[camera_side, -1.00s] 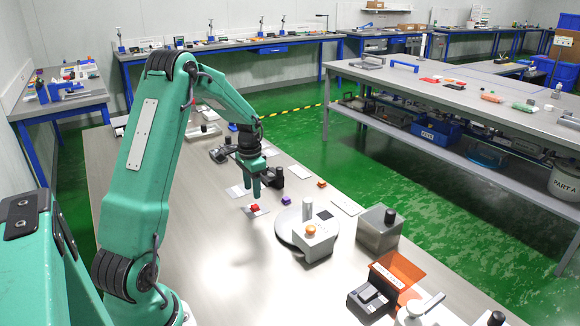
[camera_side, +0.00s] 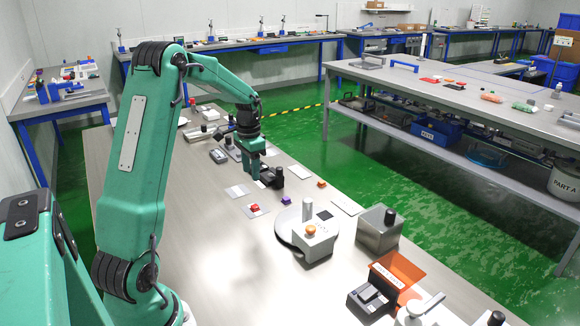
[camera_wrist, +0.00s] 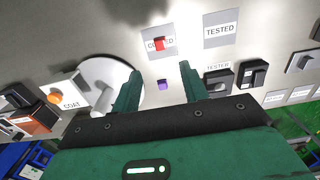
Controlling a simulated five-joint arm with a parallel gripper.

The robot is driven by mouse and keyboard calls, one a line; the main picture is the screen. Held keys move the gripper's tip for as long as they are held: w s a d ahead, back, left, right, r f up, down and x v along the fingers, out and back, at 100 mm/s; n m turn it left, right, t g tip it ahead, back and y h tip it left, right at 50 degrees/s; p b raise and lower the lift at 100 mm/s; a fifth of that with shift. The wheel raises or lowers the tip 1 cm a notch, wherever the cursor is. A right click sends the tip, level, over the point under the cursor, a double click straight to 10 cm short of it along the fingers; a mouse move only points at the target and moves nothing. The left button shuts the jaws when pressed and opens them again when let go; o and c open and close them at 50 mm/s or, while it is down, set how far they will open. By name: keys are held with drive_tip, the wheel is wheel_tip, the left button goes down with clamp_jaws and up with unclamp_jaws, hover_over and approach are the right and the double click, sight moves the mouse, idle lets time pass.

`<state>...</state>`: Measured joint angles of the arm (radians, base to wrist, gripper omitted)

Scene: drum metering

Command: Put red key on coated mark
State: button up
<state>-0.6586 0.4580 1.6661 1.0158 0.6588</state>
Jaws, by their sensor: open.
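The red key (camera_side: 255,208) lies on the coated mark (camera_side: 262,214), a pale card on the bench. In the wrist view the red key (camera_wrist: 159,43) covers the middle letters of the COATED card (camera_wrist: 150,51). My gripper (camera_side: 254,178) is above the bench, behind the red key in the side view and apart from it. In the wrist view my gripper (camera_wrist: 157,80) is open, with nothing held between its fingers. The purple key (camera_wrist: 163,85) shows between the fingertips, on the bench below.
The TESTED card (camera_wrist: 220,30) is bare. The black tester (camera_side: 271,178) stands close by my gripper. The round plate (camera_side: 287,220) and COAT box (camera_side: 314,243) stand to the right. An orange key (camera_side: 321,184) lies farther back. The bench at front left is clear.

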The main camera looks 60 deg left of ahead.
drive_tip(key=shift+d, duration=0.1)
drive_tip(key=s+d+r+t, duration=0.1)
drive_tip(key=s+d+r, duration=0.1)
drive_tip(key=d+r, duration=0.45)
drive_tip(key=s+d+r+t, duration=0.15)
drive_tip(key=d+r, duration=0.25)
drive_tip(key=d, duration=0.6)
drive_tip(key=s+d+r+t, duration=0.1)
drive_tip(key=s+d+t, duration=0.2)
drive_tip(key=s+d, duration=0.9)
drive_tip(key=shift+d+r, duration=0.35)
drive_tip(key=shift+d, duration=0.05)
drive_tip(key=shift+s, duration=0.1)
